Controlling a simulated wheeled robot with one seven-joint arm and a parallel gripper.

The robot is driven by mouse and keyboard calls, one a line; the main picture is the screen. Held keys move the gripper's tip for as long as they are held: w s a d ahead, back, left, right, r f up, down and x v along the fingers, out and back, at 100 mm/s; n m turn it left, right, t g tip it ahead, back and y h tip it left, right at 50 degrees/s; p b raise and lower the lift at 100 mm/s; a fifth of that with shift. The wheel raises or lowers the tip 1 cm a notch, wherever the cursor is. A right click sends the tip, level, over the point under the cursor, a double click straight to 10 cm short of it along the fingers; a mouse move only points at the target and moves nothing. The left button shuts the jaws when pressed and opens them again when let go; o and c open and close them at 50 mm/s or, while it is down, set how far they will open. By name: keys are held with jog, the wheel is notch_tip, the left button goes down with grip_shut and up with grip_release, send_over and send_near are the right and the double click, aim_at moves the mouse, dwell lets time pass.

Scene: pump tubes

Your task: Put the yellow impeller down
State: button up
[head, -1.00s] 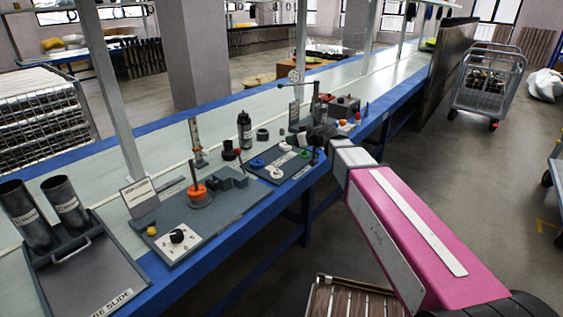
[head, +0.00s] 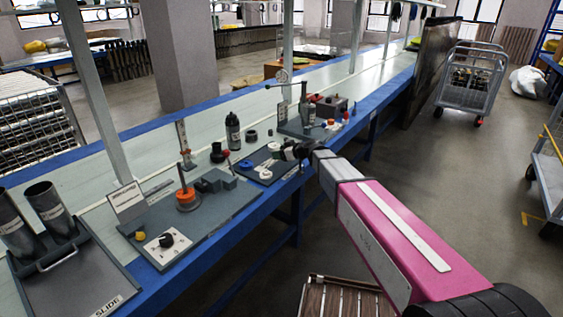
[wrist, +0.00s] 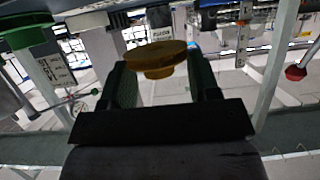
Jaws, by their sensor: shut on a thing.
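The yellow impeller (wrist: 158,57) is a round, dull yellow disc with a smaller hub. In the wrist view it sits between the two fingers of my gripper (wrist: 160,80), which is shut on it. In the head view my gripper (head: 294,152) is over the right side of a dark parts tray (head: 258,157) at the bench's front edge. The impeller cannot be made out there, and my gripper hides part of the tray. Whether the impeller touches anything beneath it cannot be told.
The tray holds a blue ring (head: 246,164) and a white part (head: 266,174). Left of it is a dark board with an orange ring (head: 187,197) around a post. A black bottle (head: 233,131) stands behind. A press stand (head: 303,105) is behind my gripper.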

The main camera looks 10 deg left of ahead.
aim_at(282, 166)
jog(key=shift+w+d+f, duration=0.15)
jog(key=shift+w+f, duration=0.2)
jog(key=shift+w, duration=0.05)
jog(key=shift+f, duration=1.9)
jog(key=o, duration=1.1)
jog(key=v, duration=1.2)
jog(key=shift+s, duration=0.1)
jog(key=s+d+f+m+g+h, duration=0.1)
jog(key=s+d+f+m+h, duration=0.3)
jog(key=s+d, duration=0.3)
jog(key=s+d+f+m+g+h, duration=0.2)
jog(key=s+d+f+m+h, duration=0.2)
jog(key=d, duration=1.1)
jog(key=s+d+f+m+g+h, duration=0.1)
jog(key=s+d+f+m+h, duration=0.3)
jog(key=s+d, duration=0.5)
jog(key=shift+s+d+f+m+g+h, duration=0.15)
jog(key=shift+d+m, duration=0.15)
jog(key=shift+d, duration=0.25)
jog(key=shift+s+d+f+m+g+h, duration=0.1)
jog(key=shift+d+f+m, duration=0.15)
jog(key=shift+d, duration=0.3)
jog(key=shift+s+d+f+m+g+h, duration=0.1)
jog(key=shift+d+m+g, duration=0.05)
jog(key=shift+d+m, duration=0.3)
